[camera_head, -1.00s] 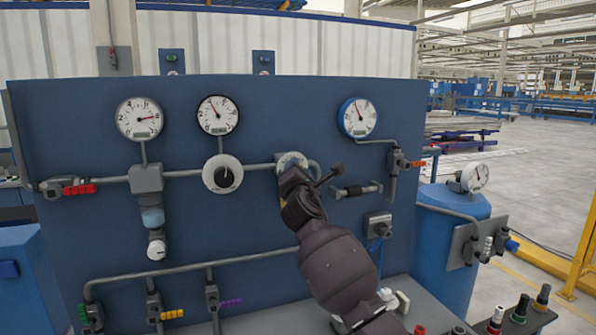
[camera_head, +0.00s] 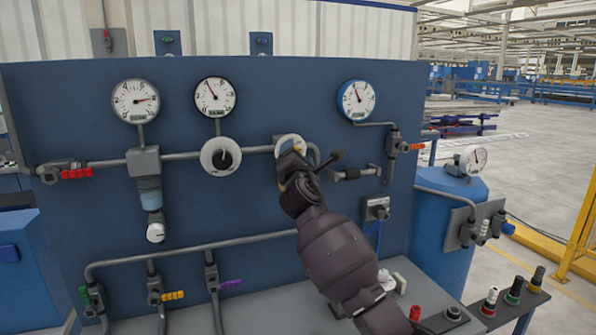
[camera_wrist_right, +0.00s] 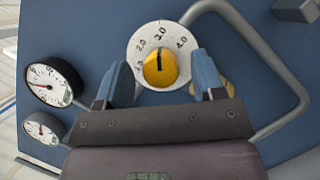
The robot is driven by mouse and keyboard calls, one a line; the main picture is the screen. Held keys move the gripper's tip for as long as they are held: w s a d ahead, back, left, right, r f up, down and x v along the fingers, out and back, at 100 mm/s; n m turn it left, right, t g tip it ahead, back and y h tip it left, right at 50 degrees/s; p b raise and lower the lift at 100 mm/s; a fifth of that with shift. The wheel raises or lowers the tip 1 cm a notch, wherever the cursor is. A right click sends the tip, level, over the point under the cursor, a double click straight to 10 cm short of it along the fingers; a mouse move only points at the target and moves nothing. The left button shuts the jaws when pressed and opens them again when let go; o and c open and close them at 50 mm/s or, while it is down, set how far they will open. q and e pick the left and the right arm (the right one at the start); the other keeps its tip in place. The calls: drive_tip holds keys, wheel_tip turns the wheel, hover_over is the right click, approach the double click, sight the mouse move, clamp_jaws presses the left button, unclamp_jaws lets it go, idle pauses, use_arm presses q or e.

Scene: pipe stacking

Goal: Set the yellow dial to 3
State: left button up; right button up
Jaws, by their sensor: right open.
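The yellow dial (camera_wrist_right: 160,69) sits on a round white plate (camera_wrist_right: 139,52) with printed numbers; 2.0, 3.0 and 4.0 are readable. Its black pointer bar points up in the right wrist view, roughly at the 3.0 mark. My right gripper (camera_wrist_right: 161,66) is open, with one blue-grey finger on each side of the dial. I cannot tell whether the fingers touch it. In the head view, my right gripper (camera_head: 293,166) is in front of the white plate (camera_head: 290,142) and hides the yellow dial. My left gripper is not in view.
A blue panel (camera_head: 80,220) carries pipes and gauges. A black knob on a white plate (camera_head: 221,155) is left of my gripper. A black-handled lever (camera_head: 335,157) and a pipe stub (camera_head: 355,173) are close on the right. A blue tank (camera_head: 437,232) stands farther right.

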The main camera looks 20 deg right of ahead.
drive_tip(key=v, duration=0.9)
drive_tip(key=shift+s, duration=0.2)
drive_tip(key=shift+a, duration=0.1)
drive_tip(key=s+f+m+g+y, duration=0.1)
drive_tip(key=s+f+m+y, duration=0.4)
drive_tip(key=f+m, duration=0.5)
drive_tip(key=s+f+m+g+y, duration=0.2)
drive_tip(key=s+f+m, duration=0.5)
drive_tip(key=f, duration=0.5)
drive_tip(key=s+d+f+m+g+h, duration=0.1)
drive_tip(key=s+d+f+m+g, duration=0.1)
drive_tip(key=s+f, duration=0.9)
drive_tip(key=s+d+f+m+g+h, duration=0.1)
drive_tip(key=s+d+f+m+g, duration=0.2)
drive_tip(key=s+f, duration=0.9)
drive_tip(key=s+d, duration=0.2)
drive_tip(key=shift+s+m+g, duration=0.3)
drive_tip(key=shift+s+g, duration=0.05)
drive_tip(key=shift+g, duration=0.05)
